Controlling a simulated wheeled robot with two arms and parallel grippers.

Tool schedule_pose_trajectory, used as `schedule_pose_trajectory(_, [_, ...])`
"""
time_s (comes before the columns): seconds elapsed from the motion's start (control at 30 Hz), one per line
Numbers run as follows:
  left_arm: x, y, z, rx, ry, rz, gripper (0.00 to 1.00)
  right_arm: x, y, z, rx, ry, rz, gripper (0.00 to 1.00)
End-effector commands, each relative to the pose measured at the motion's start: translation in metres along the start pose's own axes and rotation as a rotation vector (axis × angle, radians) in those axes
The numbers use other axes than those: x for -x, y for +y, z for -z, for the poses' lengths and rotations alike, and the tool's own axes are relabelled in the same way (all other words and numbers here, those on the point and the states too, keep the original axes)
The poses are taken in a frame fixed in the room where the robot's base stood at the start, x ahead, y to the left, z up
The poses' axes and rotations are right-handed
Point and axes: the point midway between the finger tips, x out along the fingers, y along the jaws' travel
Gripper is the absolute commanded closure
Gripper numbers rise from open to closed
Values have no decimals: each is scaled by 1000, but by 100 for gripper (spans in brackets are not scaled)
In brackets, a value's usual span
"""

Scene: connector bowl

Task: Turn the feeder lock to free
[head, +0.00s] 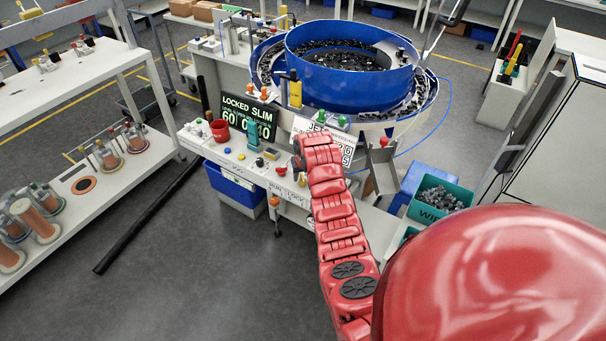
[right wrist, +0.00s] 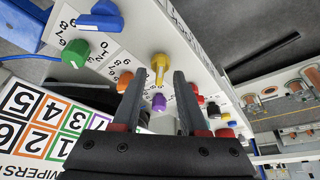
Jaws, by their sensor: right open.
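The control panel (head: 235,155) lies in front of the blue bowl feeder (head: 350,65). Its black display (head: 247,112) reads LOCKED SLIM. Small print on the panel's front edge seems to include RUN and LOCK, near an orange knob (head: 274,201); I cannot tell for sure which control is the feeder lock. My right gripper (right wrist: 157,78) is open and empty over the panel in the right wrist view. A yellow knob (right wrist: 160,68) and a purple knob (right wrist: 158,102) show between its fingers, with no contact visible. In the head view my red arm mostly hides this gripper. My left gripper is not seen.
Near the fingers are an orange knob (right wrist: 124,81), a green knob (right wrist: 75,53), a blue lever (right wrist: 100,17) and a red knob (right wrist: 195,88). A numbered card (right wrist: 40,125) lies left. Front floor is clear.

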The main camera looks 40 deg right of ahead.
Motion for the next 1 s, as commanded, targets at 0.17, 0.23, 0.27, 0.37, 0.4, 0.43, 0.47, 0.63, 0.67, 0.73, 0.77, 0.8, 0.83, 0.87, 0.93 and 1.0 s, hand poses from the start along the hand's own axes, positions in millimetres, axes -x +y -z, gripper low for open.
schedule_pose_trajectory(0.17, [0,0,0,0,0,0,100,-2,0,0,0,1,0,57])
schedule_pose_trajectory(0.23, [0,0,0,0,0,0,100,-2,0,0,0,1,0,57])
schedule_pose_trajectory(0.27, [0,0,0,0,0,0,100,-2,0,0,0,1,0,57])
schedule_pose_trajectory(0.37, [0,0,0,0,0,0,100,-2,0,0,0,1,0,68])
schedule_pose_trajectory(0.4, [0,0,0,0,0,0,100,-2,0,0,0,0,0,76])
schedule_pose_trajectory(0.43, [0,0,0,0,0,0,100,-2,0,0,0,0,0,81])
schedule_pose_trajectory(0.47, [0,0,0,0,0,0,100,-2,0,0,0,0,0,86])
schedule_pose_trajectory(0.63, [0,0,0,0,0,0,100,-2,0,0,0,0,0,100])
schedule_pose_trajectory(0.67, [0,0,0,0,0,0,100,-2,0,0,0,0,0,100])
schedule_pose_trajectory(0.73, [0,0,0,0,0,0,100,-2,0,0,0,0,0,100])
schedule_pose_trajectory(0.77, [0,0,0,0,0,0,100,-2,0,0,0,0,0,100])
schedule_pose_trajectory(0.8, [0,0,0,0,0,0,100,-2,0,0,0,0,0,100])
schedule_pose_trajectory(0.83, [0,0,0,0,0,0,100,-2,0,0,0,0,0,100])
schedule_pose_trajectory(0.87, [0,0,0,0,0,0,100,-2,0,0,1,0,1,100])
schedule_pose_trajectory(0.93, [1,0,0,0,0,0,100,-2,0,0,5,0,2,100])
schedule_pose_trajectory(1.0, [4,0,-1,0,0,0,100,-3,1,-1,15,-1,6,100])
